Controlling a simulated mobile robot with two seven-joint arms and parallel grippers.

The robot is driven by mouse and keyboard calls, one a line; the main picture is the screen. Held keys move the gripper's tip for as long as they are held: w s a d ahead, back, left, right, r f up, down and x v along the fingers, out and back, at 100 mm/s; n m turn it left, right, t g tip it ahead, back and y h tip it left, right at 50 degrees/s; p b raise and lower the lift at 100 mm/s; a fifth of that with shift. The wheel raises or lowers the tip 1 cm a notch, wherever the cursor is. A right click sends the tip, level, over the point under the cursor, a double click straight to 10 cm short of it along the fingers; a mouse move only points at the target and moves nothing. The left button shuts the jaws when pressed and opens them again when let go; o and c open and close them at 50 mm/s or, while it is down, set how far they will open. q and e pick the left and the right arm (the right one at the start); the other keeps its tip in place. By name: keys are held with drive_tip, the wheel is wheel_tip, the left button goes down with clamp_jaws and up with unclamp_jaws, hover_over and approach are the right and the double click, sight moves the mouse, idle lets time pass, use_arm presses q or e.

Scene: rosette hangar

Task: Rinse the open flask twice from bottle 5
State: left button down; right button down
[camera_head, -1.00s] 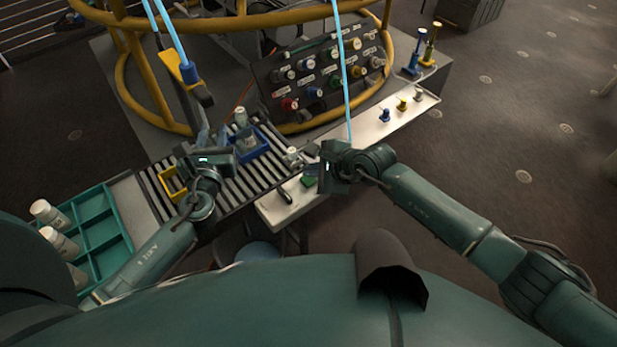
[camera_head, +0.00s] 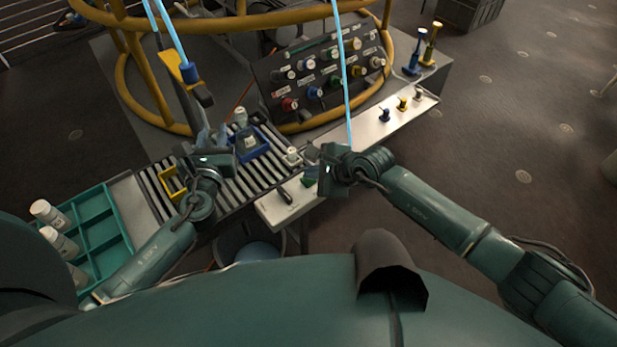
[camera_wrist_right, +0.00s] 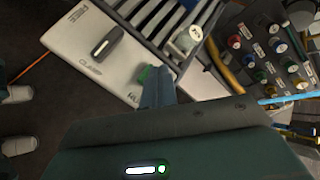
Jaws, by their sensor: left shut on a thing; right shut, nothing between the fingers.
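My left gripper (camera_head: 205,140) is shut at the roller conveyor, left of a blue tray (camera_head: 263,153); what it holds is hidden or too small to make out. A blue labelled vessel (camera_head: 249,146) and a white-capped bottle (camera_head: 240,117) are at that tray. A small white-capped bottle (camera_head: 292,155) stands at the conveyor's right edge and also shows in the right wrist view (camera_wrist_right: 185,40). My right gripper (camera_wrist_right: 157,90) is shut and empty, its tips beside a green piece (camera_wrist_right: 144,76) on a pale panel; contact is unclear. I cannot tell which vessel is bottle 5 or the open flask.
A teal compartment tray (camera_head: 105,243) holds white bottles at the left. A dark rack (camera_head: 325,75) with several coloured caps stands behind, inside a yellow tubular frame (camera_head: 140,85). A black handle (camera_wrist_right: 107,42) lies on the pale panel (camera_wrist_right: 85,60). Light blue hoses hang from above.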

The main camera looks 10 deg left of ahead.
drive_tip(key=shift+f, duration=0.5)
idle(1.2)
drive_tip(key=shift+r, duration=0.9)
drive_tip(key=shift+r, duration=2.55)
wheel_tip(320, 180, up, 6)
hover_over(313, 181)
use_arm(q)
drive_tip(key=shift+d, duration=0.1)
